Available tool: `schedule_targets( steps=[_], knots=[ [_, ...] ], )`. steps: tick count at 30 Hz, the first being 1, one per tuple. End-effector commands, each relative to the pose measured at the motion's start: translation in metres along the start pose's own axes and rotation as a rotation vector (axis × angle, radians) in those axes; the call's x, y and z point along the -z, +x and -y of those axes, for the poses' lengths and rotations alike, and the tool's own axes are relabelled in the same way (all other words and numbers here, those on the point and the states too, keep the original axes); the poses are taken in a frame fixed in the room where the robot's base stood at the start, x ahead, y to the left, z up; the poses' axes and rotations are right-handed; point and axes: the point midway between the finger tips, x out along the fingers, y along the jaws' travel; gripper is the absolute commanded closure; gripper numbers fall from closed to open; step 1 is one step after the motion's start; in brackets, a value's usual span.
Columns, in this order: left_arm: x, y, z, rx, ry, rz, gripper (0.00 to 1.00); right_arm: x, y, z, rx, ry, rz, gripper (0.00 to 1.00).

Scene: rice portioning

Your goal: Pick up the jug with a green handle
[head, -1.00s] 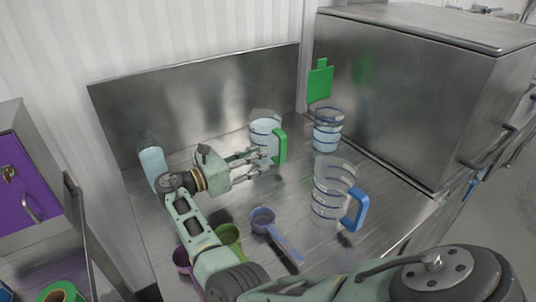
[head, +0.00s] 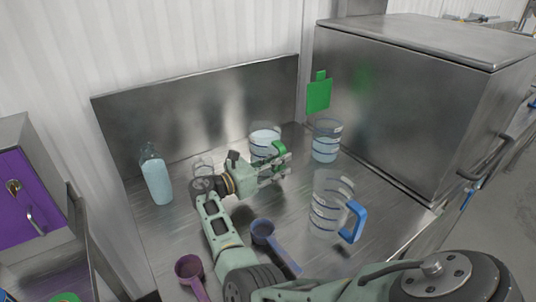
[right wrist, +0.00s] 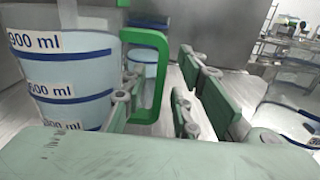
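The clear jug with a green handle (head: 264,141) stands upright on the steel counter at the back, holding pale contents. Its lower part is partly hidden by my right gripper (head: 284,167) in the head view. In the right wrist view, the jug (right wrist: 62,75) with its volume labels fills the left side. Its green handle (right wrist: 158,75) stands between the fingers of my right gripper (right wrist: 170,95). The fingers are apart, with visible space between the handle and the right finger. My left gripper is not in view.
A clear jug with a blue handle (head: 355,220) stands to the right, near the arm. Another striped container (head: 326,142) is behind it. A bottle (head: 156,178) stands left. Blue (head: 275,245) and purple (head: 190,275) scoops lie in front. A steel cabinet (head: 410,100) bounds the right.

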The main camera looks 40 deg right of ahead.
Motion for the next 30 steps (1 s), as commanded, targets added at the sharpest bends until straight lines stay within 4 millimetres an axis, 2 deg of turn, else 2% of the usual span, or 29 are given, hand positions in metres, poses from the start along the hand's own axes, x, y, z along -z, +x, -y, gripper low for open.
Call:
schedule_targets(
  steps=[1,8,26,30],
  knots=[
    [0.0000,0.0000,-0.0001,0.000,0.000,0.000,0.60,0.0000,-0.0002,0.0000,0.000,0.000,0.000,0.80],
    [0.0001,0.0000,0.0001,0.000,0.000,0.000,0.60,-0.0002,-0.0004,-0.0001,0.000,0.000,0.000,1.00],
    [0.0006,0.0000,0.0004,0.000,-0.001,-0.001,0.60,-0.0004,-0.0007,-0.0003,-0.001,0.000,0.000,1.00],
    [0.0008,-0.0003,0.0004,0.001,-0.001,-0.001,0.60,-0.0054,-0.0003,-0.0012,0.000,0.009,0.007,1.00]
  ],
)
